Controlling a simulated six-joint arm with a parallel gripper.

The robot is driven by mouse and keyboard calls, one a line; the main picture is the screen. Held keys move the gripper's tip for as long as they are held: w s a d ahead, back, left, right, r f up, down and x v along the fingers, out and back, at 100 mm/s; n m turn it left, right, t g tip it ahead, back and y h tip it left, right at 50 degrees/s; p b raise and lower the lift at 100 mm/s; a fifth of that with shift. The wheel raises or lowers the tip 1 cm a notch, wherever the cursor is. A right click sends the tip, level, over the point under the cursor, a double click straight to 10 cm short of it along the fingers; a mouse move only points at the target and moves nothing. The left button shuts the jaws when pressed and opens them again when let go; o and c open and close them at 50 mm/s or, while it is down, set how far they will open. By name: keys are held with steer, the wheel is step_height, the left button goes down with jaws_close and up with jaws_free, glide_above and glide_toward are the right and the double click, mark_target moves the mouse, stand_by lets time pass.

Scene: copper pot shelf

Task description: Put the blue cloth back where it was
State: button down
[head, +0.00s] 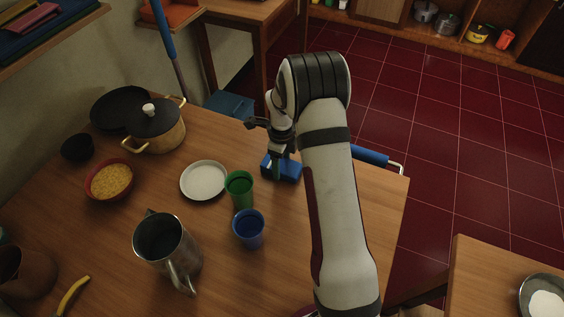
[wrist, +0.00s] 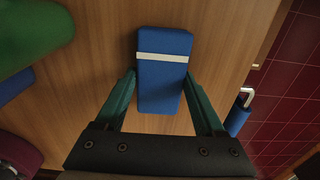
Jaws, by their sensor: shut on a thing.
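The blue cloth (wrist: 163,75) looks like a neat folded block with one white band across it. In the wrist view it lies lengthwise between the two green fingers of my gripper (wrist: 161,92), which touch its long sides. In the head view my gripper (head: 275,160) points down at the far part of the table, and the blue cloth (head: 287,170) shows under it, partly hidden by the gripper. My gripper is shut on the cloth. I cannot tell whether the cloth rests on the wooden table (head: 110,225) or is slightly above it.
A green cup (head: 239,188), a blue cup (head: 248,229) and a white plate (head: 204,180) stand left of the cloth. A metal pitcher (head: 165,245) is nearer. A blue bar with a metal end (head: 371,156) is at the table's right edge. A lidded pot (head: 157,125) stands far left.

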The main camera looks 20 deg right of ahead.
mark_target(282, 165)
jaws_free()
steer(key=shift+f, duration=0.15)
step_height(282, 165, up, 12)
steer(key=r, duration=0.1)
steer(key=s+a+r+n, duration=0.6)
steer(key=s+r+n, duration=0.2)
steer(key=s, duration=0.3)
steer(key=s+a+n+y, duration=0.1)
steer(key=s+a+n, duration=0.1)
steer(key=s+n, duration=0.4)
steer(key=s+a+n, duration=0.3)
steer(key=s+n, duration=0.4)
steer(key=s, duration=0.7)
steer(key=shift+a+y, duration=0.35)
steer(key=shift+y, duration=0.05)
